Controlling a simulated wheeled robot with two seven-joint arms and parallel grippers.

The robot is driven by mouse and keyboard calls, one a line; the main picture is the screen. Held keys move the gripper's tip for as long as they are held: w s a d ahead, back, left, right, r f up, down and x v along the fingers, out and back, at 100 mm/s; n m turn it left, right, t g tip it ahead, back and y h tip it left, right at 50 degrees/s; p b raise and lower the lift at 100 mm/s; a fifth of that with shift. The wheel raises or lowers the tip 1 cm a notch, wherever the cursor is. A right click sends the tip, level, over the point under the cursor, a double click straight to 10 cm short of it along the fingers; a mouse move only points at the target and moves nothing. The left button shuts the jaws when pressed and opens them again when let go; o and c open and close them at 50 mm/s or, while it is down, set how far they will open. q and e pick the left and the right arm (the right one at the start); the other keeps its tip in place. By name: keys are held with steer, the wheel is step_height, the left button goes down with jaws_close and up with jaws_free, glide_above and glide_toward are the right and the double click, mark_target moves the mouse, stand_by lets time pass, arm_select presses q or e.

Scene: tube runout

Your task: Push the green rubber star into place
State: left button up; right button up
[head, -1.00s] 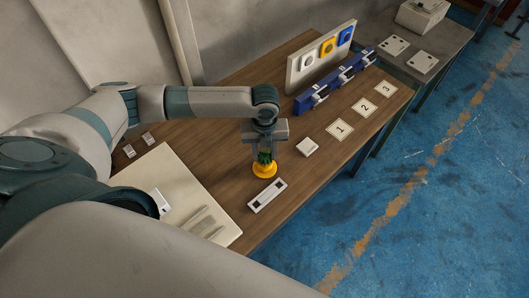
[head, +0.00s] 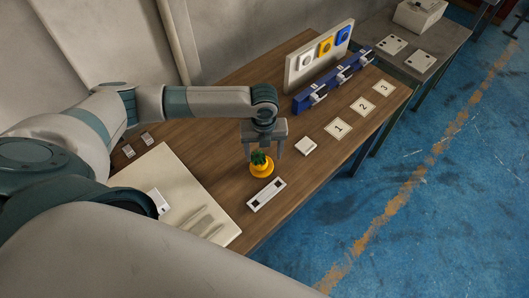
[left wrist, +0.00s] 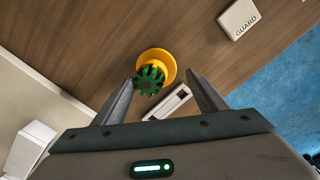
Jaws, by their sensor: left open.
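The green rubber star (head: 259,158) sits at the top of a yellow round piece with a wide flange (head: 262,171) on the wooden table. How deep it sits in the yellow piece I cannot tell. My left gripper (head: 264,155) is open above it, with a finger on each side. In the left wrist view the star (left wrist: 150,77) lies between the spread fingers (left wrist: 161,84), nearer the left finger, with a gap to the right one. The yellow flange (left wrist: 157,60) shows behind it. My right gripper is not in view.
A white strip with dark squares (head: 266,195) lies just in front of the yellow piece. A white GUARD block (head: 306,146) is to the right. Numbered cards (head: 338,128), a blue rail (head: 335,86) and an upright panel (head: 300,80) stand farther off. A pale board (head: 185,185) lies left.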

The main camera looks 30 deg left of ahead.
arm_select(q)
steer(key=shift+a+r+p, duration=0.2)
steer(key=shift+r+p, duration=0.3)
steer(key=shift+p, duration=0.2)
steer(key=shift+a+r+p, duration=0.15)
steer(key=shift+r+p, duration=0.3)
steer(key=shift+p, duration=0.2)
steer(key=shift+d+r, duration=0.2)
steer(key=shift+r, duration=0.6)
steer(key=shift+w+r+p, duration=0.1)
steer(key=shift+r+p, duration=0.35)
steer(key=shift+r, duration=1.5)
